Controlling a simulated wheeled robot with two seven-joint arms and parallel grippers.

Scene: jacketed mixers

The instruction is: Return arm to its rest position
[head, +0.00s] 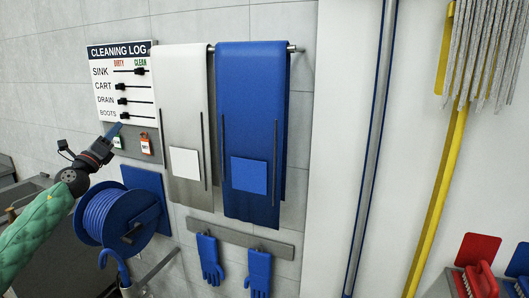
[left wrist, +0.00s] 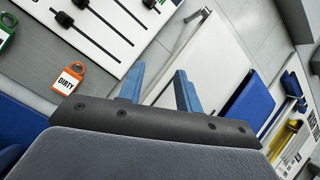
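My left gripper (head: 116,130) is in front of the wall just below the cleaning log board (head: 103,70), with its arm in a green sleeve coming from the left. In the left wrist view its two blue fingers (left wrist: 158,90) are apart with nothing between them. The board has several black sliders; the SINK slider (head: 139,71) is toward the CLEAN side, and the CART slider (head: 121,86) sits further left. An orange DIRTY tag (head: 146,144) hangs below the board. My right gripper is not in view.
A blue hose reel (head: 105,215) is below the gripper. A white apron (head: 182,100) and a blue apron (head: 250,110) hang on a rail to the right. Blue gloves (head: 210,258) hang lower. A yellow-handled mop (head: 440,190) is at far right.

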